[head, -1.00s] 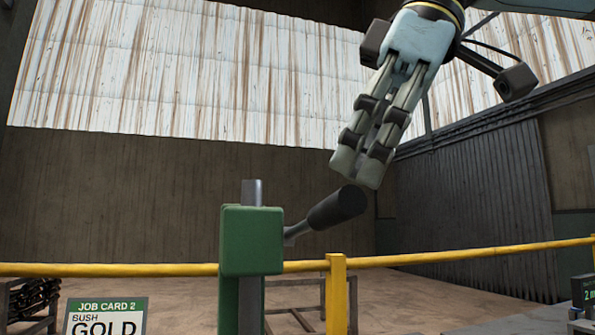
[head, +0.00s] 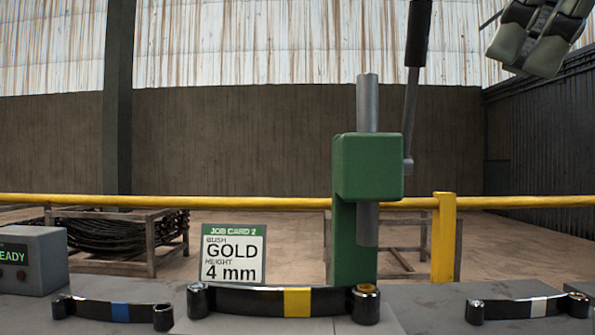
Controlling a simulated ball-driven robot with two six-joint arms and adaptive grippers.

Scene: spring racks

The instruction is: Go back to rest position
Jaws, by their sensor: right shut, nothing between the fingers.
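My right gripper (head: 528,58) is at the upper right edge of the head view. Its two fingers are shut with nothing between them, and it is apart from everything. The green press (head: 367,167) stands right of the middle. Its lever (head: 416,40) stands nearly upright, with the dark handle running out of the top of the view. The silver ram (head: 367,225) ends above the bench. A leaf spring with a yellow band (head: 297,301) lies at the press, with a gold-coloured bush (head: 366,289) in its right eye. My left gripper is not in view.
A blue-banded spring (head: 120,312) lies at the left and a white-banded spring (head: 538,306) at the right. A job card (head: 234,252) reads "GOLD, 4 mm". A grey box (head: 30,262) shows "READY". A yellow rail (head: 200,202) runs behind the bench.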

